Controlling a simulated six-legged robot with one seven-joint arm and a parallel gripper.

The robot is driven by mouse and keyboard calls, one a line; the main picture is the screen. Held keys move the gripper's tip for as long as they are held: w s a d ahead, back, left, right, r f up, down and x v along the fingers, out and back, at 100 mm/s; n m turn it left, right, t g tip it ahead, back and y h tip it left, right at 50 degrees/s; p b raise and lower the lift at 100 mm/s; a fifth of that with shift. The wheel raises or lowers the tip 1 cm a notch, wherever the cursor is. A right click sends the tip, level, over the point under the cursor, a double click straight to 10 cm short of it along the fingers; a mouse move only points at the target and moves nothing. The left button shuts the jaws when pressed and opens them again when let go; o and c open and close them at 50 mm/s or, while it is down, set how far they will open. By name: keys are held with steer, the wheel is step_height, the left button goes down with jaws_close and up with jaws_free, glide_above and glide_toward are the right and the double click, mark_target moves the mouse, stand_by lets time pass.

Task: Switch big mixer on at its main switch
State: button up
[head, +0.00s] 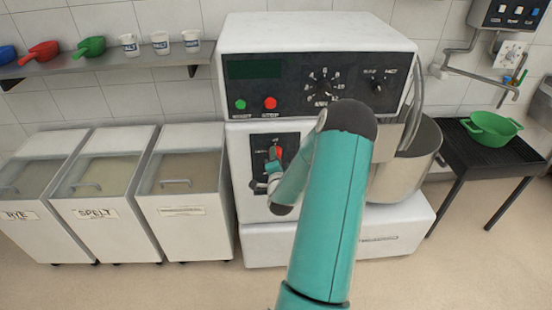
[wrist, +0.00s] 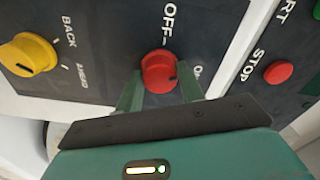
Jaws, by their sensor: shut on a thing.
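The big mixer (head: 316,32) is a white machine with a black control panel, in the middle of the head view. Its red main switch knob (wrist: 158,70) sits on a lower dark plate, with OFF printed above it and a partly hidden label to its right. In the head view the knob (head: 278,152) shows small beside my arm. My gripper (wrist: 160,90) is shut on the red knob, one green finger on each side. A dark mark shows on the knob's right side; its exact setting is hard to tell.
A yellow knob (wrist: 29,54) is left of the red one in the wrist view, and a red STOP button (wrist: 278,72) is right. Lidded flour bins (head: 185,200) stand left of the mixer. A steel bowl (head: 402,172) and dark table with green pot (head: 490,129) are right.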

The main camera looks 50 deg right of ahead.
steer(key=shift+m, duration=2.2)
steer(key=o, duration=1)
steer(key=v, duration=1.3)
steer(key=shift+s+a, duration=0.3)
